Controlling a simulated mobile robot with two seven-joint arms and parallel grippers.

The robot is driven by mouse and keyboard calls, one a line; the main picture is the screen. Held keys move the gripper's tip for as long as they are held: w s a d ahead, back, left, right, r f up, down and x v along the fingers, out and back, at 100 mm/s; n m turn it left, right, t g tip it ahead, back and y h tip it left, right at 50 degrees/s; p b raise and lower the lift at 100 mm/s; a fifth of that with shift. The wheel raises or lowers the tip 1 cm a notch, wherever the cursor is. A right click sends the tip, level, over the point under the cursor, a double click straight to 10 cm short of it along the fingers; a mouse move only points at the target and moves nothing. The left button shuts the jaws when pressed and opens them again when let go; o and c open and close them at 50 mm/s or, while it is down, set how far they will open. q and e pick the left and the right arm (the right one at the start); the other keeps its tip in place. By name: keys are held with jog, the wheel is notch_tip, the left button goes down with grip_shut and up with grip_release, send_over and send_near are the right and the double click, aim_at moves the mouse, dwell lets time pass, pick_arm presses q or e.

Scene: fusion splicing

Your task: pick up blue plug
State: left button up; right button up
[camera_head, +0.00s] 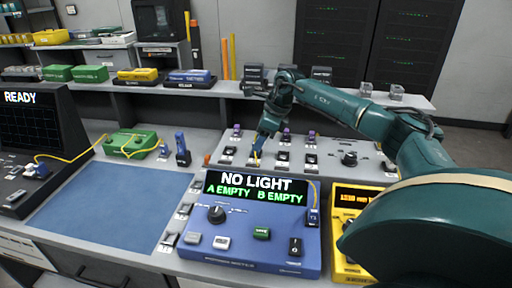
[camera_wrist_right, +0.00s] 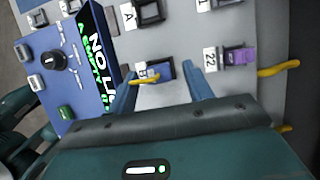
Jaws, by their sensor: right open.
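A small blue plug (camera_wrist_right: 152,74) sits in the dark port labelled B in the right wrist view, with a short yellow fibre at its front. My right gripper (camera_wrist_right: 160,70) is open, one blue finger on each side of the plug with gaps visible. In the head view my right gripper (camera_head: 258,149) reaches down over the left part of the grey port panel (camera_head: 330,169). The gripper largely hides the plug there. My left gripper does not show in the head view.
A purple plug (camera_wrist_right: 240,57) with a yellow cable sits in port 22 beside the right finger. The blue power meter (camera_head: 253,245), reading NO LIGHT, stands in front of the panel. A yellow device (camera_head: 345,238) stands to its right. The blue mat (camera_head: 110,205) is clear.

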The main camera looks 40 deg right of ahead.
jog(key=shift+w+a+f, duration=0.1)
jog(key=shift+f, duration=0.4)
jog(key=c, duration=1.1)
